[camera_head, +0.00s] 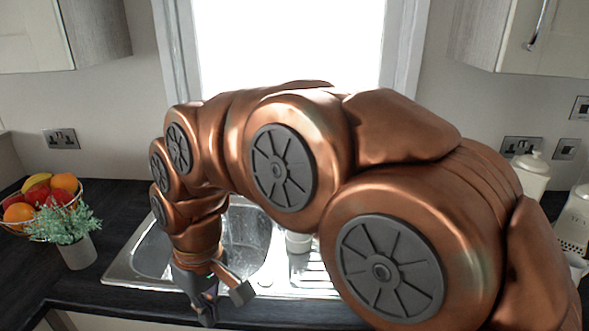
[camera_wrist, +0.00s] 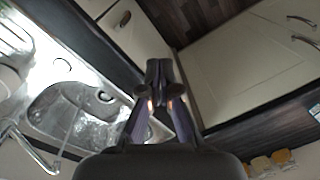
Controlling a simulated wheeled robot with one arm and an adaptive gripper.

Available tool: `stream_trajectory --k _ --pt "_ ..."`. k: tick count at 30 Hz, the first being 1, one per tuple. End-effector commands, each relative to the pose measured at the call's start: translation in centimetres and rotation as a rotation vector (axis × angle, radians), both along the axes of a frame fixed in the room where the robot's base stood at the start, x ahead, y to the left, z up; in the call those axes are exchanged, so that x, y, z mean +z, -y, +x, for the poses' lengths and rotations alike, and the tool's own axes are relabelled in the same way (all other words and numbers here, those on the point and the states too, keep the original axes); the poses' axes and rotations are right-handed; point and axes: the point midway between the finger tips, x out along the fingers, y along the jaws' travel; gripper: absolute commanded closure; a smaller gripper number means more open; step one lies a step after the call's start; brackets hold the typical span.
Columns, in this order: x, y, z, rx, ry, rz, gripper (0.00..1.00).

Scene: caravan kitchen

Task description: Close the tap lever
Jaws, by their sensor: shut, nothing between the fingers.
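The chrome tap (camera_wrist: 30,148) shows at the lower left of the wrist view, with its spout curving over the sink. I cannot make out its lever clearly. A thin, pale streak below the spout may be running water. In the head view my copper arm hides the tap. The steel sink (camera_head: 150,256) lies behind and beside my gripper (camera_head: 208,312), which points down over the sink's front edge. In the wrist view my gripper (camera_wrist: 160,78) is shut and empty, with its fingertips together, apart from the tap, to the right of the sink bowl (camera_wrist: 75,112).
A white cup (camera_head: 298,241) stands by the sink's drainer. A fruit basket (camera_head: 18,228) and a potted plant (camera_head: 75,245) stand on the dark worktop at left. White canisters (camera_head: 530,175) stand at right. Cabinets hang on both sides of the bright window (camera_head: 290,45).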

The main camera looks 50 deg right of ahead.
Motion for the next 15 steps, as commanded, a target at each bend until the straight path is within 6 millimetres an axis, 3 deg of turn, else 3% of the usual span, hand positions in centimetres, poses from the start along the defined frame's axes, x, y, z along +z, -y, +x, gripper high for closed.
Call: stream_trajectory --k 1,8,15 --pt "1.1 0.6 2.1 0.005 0.027 0.014 1.0" --pt "5.3 4.6 9.9 0.021 0.13 0.06 1.0" --pt "9.0 11.4 16.6 0.0 0.244 0.085 1.0"
